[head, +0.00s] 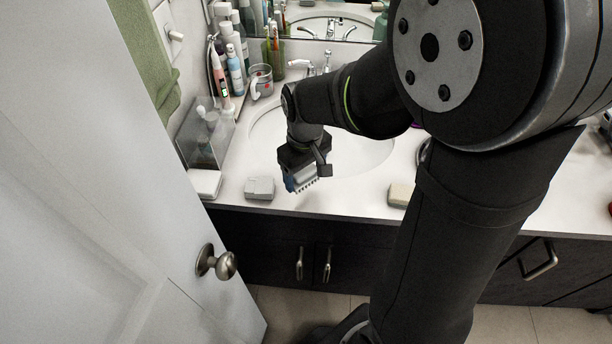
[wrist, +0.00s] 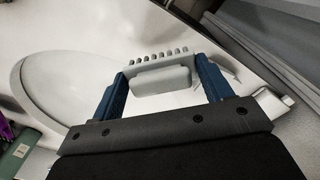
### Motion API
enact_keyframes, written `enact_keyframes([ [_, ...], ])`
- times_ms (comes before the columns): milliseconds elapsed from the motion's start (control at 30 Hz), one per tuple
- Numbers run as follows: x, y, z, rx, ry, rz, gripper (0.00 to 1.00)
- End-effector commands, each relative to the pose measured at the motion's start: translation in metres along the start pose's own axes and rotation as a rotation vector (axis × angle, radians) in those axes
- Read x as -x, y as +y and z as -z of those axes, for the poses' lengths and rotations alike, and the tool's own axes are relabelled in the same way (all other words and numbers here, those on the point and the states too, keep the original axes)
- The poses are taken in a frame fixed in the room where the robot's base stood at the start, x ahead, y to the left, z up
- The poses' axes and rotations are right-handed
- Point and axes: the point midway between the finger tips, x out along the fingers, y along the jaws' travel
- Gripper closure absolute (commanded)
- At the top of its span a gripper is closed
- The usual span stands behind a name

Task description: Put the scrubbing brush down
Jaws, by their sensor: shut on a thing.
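The scrubbing brush is grey-white with a row of short bristles. In the wrist view the brush (wrist: 162,77) sits between the two blue fingers of my gripper (wrist: 160,85), which are shut on it. In the head view the brush (head: 302,178) hangs under my gripper (head: 298,180), near the front edge of the sink basin (head: 365,160). Its bristles face toward the lower right there. I cannot tell its exact height above the white counter (head: 290,201). My gripper hides part of the brush in the head view.
A pale grey block (head: 260,188) lies on the counter left of the brush, and a cream block (head: 400,194) lies to its right. A white door (head: 120,220) fills the left.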

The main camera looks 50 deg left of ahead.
Motion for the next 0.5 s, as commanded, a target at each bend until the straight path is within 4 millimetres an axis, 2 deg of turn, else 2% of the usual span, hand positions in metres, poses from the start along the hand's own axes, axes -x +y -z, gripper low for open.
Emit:
enact_keyframes([
  [133,-0.008,-0.009,0.011,0.0,0.0,0.0,0.51],
  [500,-0.048,-0.009,0.011,-0.002,-0.001,0.001,0.51],
])
